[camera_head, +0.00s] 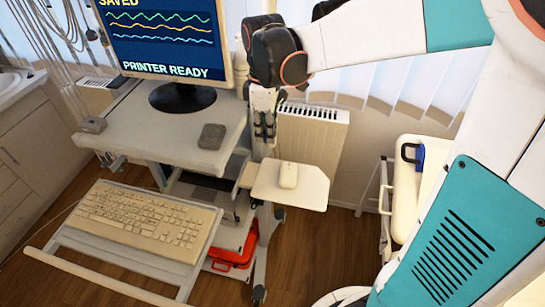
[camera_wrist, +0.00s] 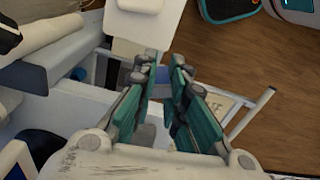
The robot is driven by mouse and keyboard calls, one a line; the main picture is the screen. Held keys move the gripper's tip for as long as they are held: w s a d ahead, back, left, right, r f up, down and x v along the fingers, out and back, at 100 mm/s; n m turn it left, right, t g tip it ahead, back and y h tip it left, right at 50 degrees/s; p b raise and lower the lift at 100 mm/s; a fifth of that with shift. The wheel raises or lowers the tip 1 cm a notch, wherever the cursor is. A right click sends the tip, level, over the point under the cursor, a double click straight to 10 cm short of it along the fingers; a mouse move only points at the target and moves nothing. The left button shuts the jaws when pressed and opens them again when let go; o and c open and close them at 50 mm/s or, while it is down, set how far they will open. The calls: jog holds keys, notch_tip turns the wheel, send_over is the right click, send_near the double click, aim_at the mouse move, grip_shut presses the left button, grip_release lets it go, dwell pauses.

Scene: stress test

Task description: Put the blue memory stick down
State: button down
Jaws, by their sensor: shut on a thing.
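My gripper (camera_head: 265,138) hangs beside the right edge of the cart's desk top in the head view, fingers pointing down. In the wrist view my gripper (camera_wrist: 164,62) has its teal-and-grey fingers close together with a narrow gap. A small blue patch, seemingly the blue memory stick (camera_wrist: 161,77), shows between the fingers; most of it is hidden. In the head view I cannot make the stick out. The fingertips are to the right of the desk top (camera_head: 150,128) and behind the small mouse shelf (camera_head: 305,185).
A monitor (camera_head: 170,40) reading "PRINTER READY" and a dark grey box (camera_head: 212,136) stand on the desk top. A keyboard (camera_head: 150,215) lies on a lower tray, and a white mouse (camera_head: 288,176) on the shelf. A radiator (camera_head: 313,135) is behind. Desk space in front of the monitor is clear.

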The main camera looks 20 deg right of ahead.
jog(key=n+b, duration=0.1)
jog(key=n, duration=0.5)
jog(key=shift+s+f+n, duration=0.1)
jog(key=shift+n, duration=0.2)
jog(key=n+b, duration=0.1)
jog(key=n, duration=0.6)
notch_tip(320, 180, down, 20)
jog(key=b, duration=0.4)
jog(key=shift+b, duration=0.35)
jog(key=shift+f+b, duration=0.35)
jog(key=shift+f, duration=0.1)
jog(key=shift+f, duration=0.15)
jog(key=c, duration=1.9)
grip_release()
